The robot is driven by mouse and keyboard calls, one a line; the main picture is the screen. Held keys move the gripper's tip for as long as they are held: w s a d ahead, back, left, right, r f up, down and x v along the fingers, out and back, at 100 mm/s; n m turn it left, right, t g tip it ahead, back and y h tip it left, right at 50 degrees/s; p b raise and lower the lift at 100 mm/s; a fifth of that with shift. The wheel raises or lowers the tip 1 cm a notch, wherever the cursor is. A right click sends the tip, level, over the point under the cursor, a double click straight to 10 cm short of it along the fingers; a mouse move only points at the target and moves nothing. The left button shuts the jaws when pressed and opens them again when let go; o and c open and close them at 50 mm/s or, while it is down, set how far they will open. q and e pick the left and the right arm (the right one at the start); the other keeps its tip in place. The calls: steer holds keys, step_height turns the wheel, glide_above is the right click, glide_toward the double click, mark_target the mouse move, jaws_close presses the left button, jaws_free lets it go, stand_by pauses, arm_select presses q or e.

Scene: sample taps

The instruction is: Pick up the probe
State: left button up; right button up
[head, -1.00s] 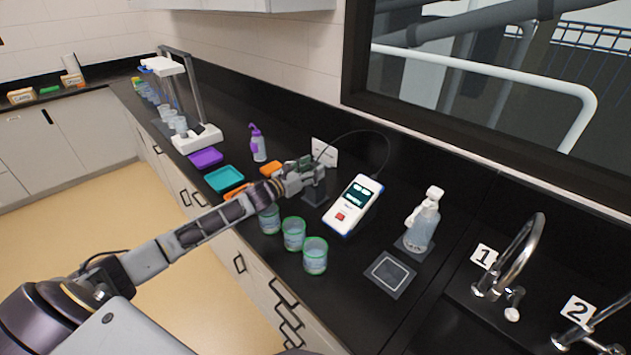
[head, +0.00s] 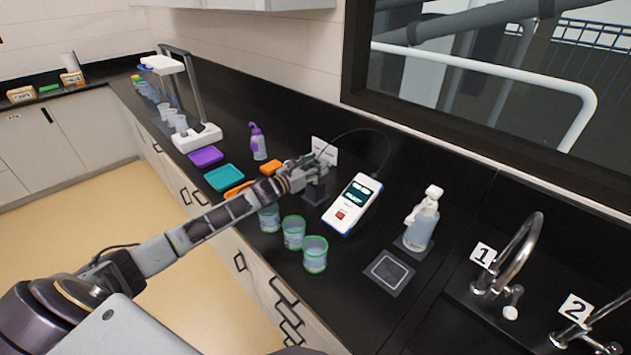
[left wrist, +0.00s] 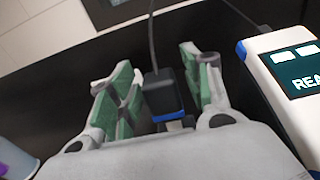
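The probe (left wrist: 160,92) shows in the left wrist view as a dark upright body with a blue band, its cable rising from the top. My left gripper (left wrist: 162,85) is open, its green-padded fingers on either side of the probe with a gap to each. In the head view my left gripper (head: 318,166) is at the dark probe stand (head: 314,196) and hides most of the probe. The white and blue meter (head: 352,205) stands just right of it, with a thin cable arching from behind it toward the gripper. My right gripper is out of view.
Several green-rimmed beakers (head: 293,233) stand along the counter's front edge, below my left forearm. A purple-capped wash bottle (head: 258,144) and a teal tray (head: 224,178) are to the left. A spray bottle (head: 422,222), a dark square pad (head: 389,271) and sink taps (head: 508,255) are to the right.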

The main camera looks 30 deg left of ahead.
arm_select(q)
steer(key=c, duration=0.8)
steer(key=shift+r, duration=0.2)
steer(key=shift+r+b, duration=0.45)
steer(key=shift+r, duration=4.5)
